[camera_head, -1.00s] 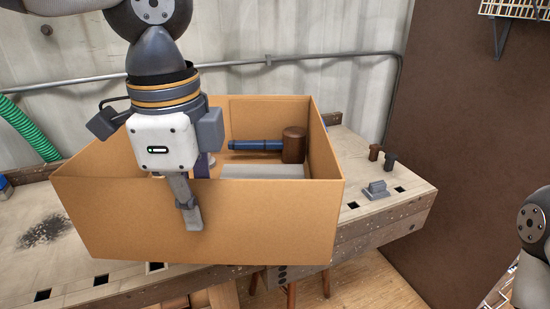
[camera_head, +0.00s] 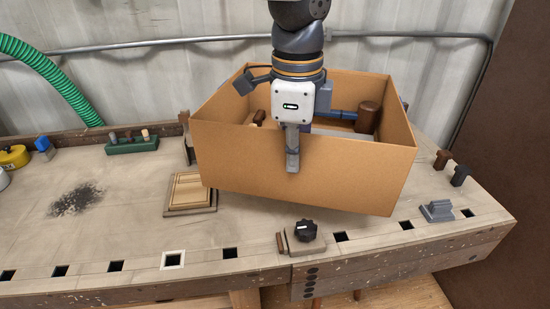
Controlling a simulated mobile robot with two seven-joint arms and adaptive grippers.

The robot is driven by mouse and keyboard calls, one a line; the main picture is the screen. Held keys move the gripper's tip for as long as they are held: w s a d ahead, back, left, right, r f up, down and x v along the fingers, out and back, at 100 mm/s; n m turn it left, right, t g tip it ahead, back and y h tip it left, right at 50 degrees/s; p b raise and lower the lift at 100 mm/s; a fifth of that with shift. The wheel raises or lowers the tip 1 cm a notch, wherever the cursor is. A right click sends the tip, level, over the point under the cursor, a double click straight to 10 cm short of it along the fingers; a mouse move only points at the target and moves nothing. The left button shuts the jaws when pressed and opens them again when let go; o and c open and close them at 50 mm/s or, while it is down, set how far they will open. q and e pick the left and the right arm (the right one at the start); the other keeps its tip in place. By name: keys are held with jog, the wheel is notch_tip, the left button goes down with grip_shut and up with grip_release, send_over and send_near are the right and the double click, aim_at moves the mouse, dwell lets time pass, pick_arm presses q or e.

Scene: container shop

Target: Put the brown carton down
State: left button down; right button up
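The open-topped brown carton (camera_head: 340,172) is over the back right part of the workbench (camera_head: 120,225). My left gripper (camera_head: 293,150) comes down onto its near wall, one finger outside the wall and the other mostly hidden behind it. It is shut on that wall. Inside the carton lie a mallet with a blue handle and brown head (camera_head: 368,117) and other items partly hidden by the wall and gripper. The carton's lower edge slants in the picture; I cannot tell whether its base touches the bench. My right gripper is out of view.
A framed wooden panel (camera_head: 190,192) lies just left of the carton, and a black-knobbed clamp (camera_head: 305,232) sits in front. Brown and black pegs (camera_head: 459,176) and a grey block (camera_head: 437,211) are at right.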

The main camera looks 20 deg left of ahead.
pick_arm(q)
jog(key=w+f, duration=0.4)
jog(key=f, duration=0.1)
jog(key=shift+w+d+b, duration=0.15)
jog(key=shift+d+b, duration=0.2)
jog(key=shift+b, duration=0.05)
jog(key=f, duration=0.3)
jog(key=shift+w+f, duration=0.15)
jog(key=shift+w, duration=0.1)
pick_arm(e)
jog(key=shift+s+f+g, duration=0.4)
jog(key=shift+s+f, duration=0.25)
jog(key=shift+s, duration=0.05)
pick_arm(q)
jog(key=c, duration=2.3)
grip_release()
jog(key=shift+s+f, duration=0.2)
jog(key=o, duration=0.5)
jog(key=shift+r, duration=0.1)
